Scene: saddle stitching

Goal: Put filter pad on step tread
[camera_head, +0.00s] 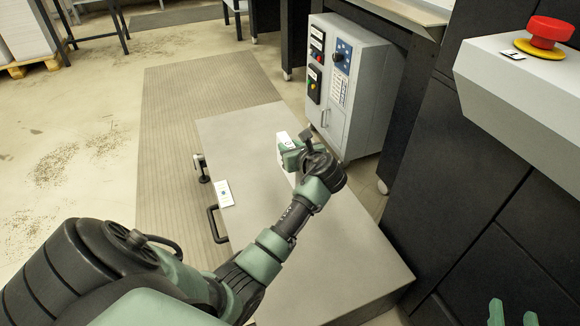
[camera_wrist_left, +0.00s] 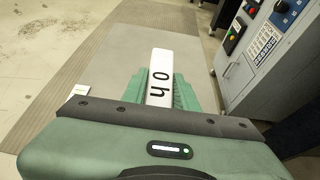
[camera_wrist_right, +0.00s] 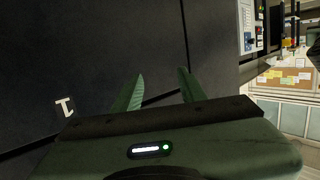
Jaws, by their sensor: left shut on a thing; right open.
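My left gripper (camera_head: 291,156) is shut on a white block (camera_wrist_left: 160,72) with large black characters on its top face, perhaps the filter pad. The block stands out past the green fingers in the left wrist view, and in the head view my gripper hides part of it. My left gripper is over the far part of a wide grey step with a flat top (camera_head: 255,210), which I take as the step tread. I cannot tell whether the block touches it. My right gripper (camera_head: 513,314) is open and empty at the lower right; its fingers stand apart in the right wrist view (camera_wrist_right: 160,85).
A small white card (camera_head: 224,193) lies at the step's left edge, near a black handle (camera_head: 216,222). A grey control cabinet (camera_head: 350,85) stands behind the step. A dark machine wall (camera_head: 480,190) and a red emergency button (camera_head: 549,29) are at right. Ribbed matting (camera_head: 200,95) lies left.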

